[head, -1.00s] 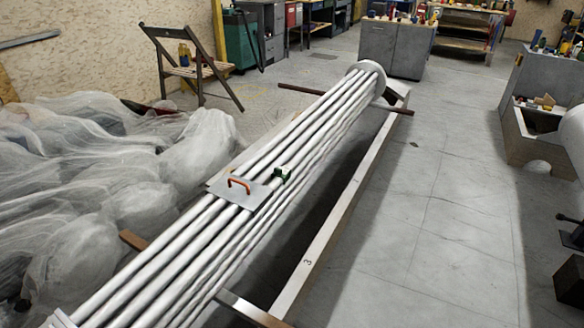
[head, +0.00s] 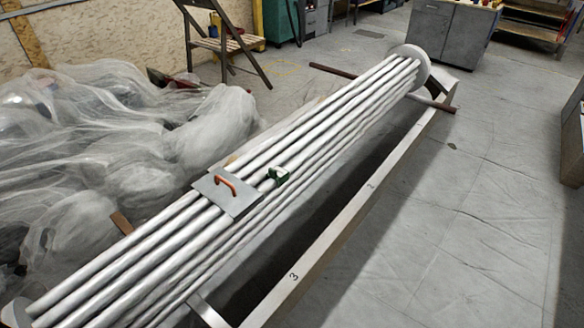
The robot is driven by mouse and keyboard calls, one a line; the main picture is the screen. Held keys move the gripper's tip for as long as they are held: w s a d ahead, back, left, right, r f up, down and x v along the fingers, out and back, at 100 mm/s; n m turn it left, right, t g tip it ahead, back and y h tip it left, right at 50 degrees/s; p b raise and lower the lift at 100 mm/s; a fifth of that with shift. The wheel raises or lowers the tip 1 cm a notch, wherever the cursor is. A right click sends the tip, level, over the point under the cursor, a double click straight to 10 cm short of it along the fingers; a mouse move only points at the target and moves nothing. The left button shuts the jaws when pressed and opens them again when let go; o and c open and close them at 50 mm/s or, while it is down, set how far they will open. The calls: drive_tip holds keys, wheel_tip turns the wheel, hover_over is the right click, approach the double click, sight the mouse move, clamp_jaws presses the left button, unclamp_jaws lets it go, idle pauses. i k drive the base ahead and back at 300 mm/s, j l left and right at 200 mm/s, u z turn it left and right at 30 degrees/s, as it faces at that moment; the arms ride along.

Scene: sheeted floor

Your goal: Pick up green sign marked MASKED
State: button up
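A small dark green object (head: 277,175) with a pale patch sits on the bundle of grey metal tubes (head: 330,122), just right of the plate. It may be the green sign; it is too small for me to read any marking. A flat grey plate (head: 236,198) with an orange handle (head: 226,186) lies on the tubes beside it. My gripper is not in view.
The tube bundle ends in a round disc (head: 411,62) and lies along a metal frame (head: 345,213) numbered 2 and 3. Crumpled translucent sheeting (head: 90,150) fills the left. A folding chair (head: 225,45) and grey cabinet (head: 440,32) stand behind.

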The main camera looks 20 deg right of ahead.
sight(281, 175)
drive_tip(key=i+l, duration=0.15)
drive_tip(key=l, duration=0.25)
drive_tip(key=i+l, duration=0.1)
drive_tip(key=l, duration=0.35)
drive_tip(key=i+l, duration=0.15)
drive_tip(key=l, duration=0.25)
drive_tip(key=i+l, duration=0.1)
drive_tip(key=l, duration=0.35)
drive_tip(key=i+l, duration=0.15)
drive_tip(key=l, duration=0.25)
